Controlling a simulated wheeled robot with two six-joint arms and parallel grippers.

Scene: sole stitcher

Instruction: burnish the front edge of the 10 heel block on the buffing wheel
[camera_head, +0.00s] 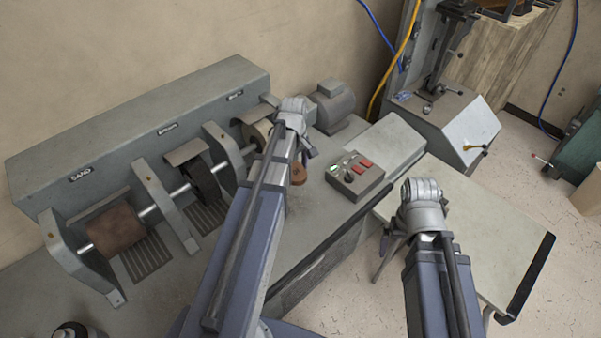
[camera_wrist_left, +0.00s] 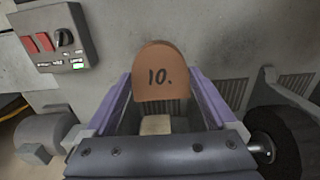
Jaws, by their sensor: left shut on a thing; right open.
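The heel block (camera_wrist_left: 161,72) is brown with a rounded end and carries a black "10." on its face in the left wrist view. It also shows in the head view (camera_head: 299,173). My left gripper (camera_wrist_left: 160,103) is shut on it, a purple finger on each side. The tan buffing wheel (camera_head: 257,133) is the farthest wheel on the grey machine and is partly hidden by my left arm. The block is to the right of it in the head view; whether they touch cannot be told. My right gripper (camera_head: 389,241) is open, mostly hidden below its wrist, over the side table.
The brown sanding drum (camera_head: 115,232) and black brush wheel (camera_head: 203,181) sit left of the buffing wheel. A control box (camera_head: 355,175) with red switches stands on the bench. A motor (camera_head: 333,106) is behind it. The side table (camera_head: 490,235) has a bare top.

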